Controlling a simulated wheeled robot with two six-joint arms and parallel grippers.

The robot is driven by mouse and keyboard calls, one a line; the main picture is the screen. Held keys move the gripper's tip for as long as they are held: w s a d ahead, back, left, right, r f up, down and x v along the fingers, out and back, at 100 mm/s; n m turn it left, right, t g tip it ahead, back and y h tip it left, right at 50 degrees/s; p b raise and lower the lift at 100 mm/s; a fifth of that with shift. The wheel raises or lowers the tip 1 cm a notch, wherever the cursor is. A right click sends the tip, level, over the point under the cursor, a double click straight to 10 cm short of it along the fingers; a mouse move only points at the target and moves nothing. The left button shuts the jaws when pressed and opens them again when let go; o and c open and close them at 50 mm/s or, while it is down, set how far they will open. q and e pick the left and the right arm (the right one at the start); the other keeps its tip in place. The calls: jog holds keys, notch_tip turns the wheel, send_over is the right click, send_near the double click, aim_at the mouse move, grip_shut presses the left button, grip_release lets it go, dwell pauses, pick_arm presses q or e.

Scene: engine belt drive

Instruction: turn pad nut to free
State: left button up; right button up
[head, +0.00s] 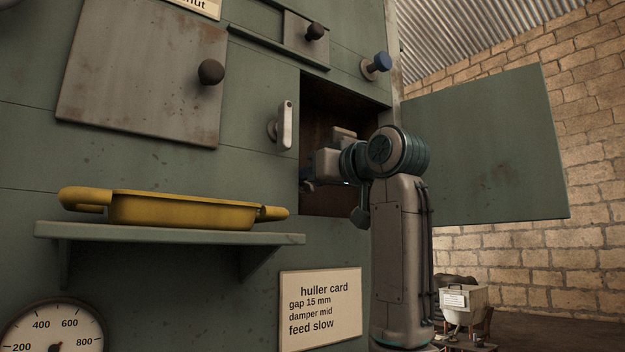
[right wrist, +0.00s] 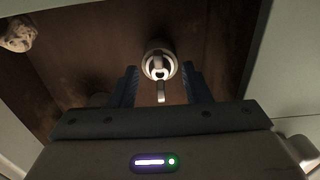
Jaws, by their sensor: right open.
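In the right wrist view a pale, metallic round piece with a small tab, which looks like the pad nut (right wrist: 158,62), stands against the brown back of an open compartment. My right gripper (right wrist: 159,70) is open, with one blue finger on each side of it. I cannot tell whether the fingers touch it. In the head view my right gripper (head: 308,180) reaches into the dark compartment (head: 340,98) of the green machine. The nut is hidden there. My left gripper is not in view.
A green door (head: 485,145) stands open right of the compartment. A pale lever (head: 286,125) is on the panel to its left. A yellow tray (head: 180,210) rests on a shelf (head: 170,234). A pale lump (right wrist: 18,35) shows at the wrist view's upper left.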

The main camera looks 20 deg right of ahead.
jog(key=b+v, duration=0.5)
jog(key=v, duration=0.5)
jog(key=shift+s, duration=0.3)
jog(key=shift+d, duration=0.1)
dwell(0.3)
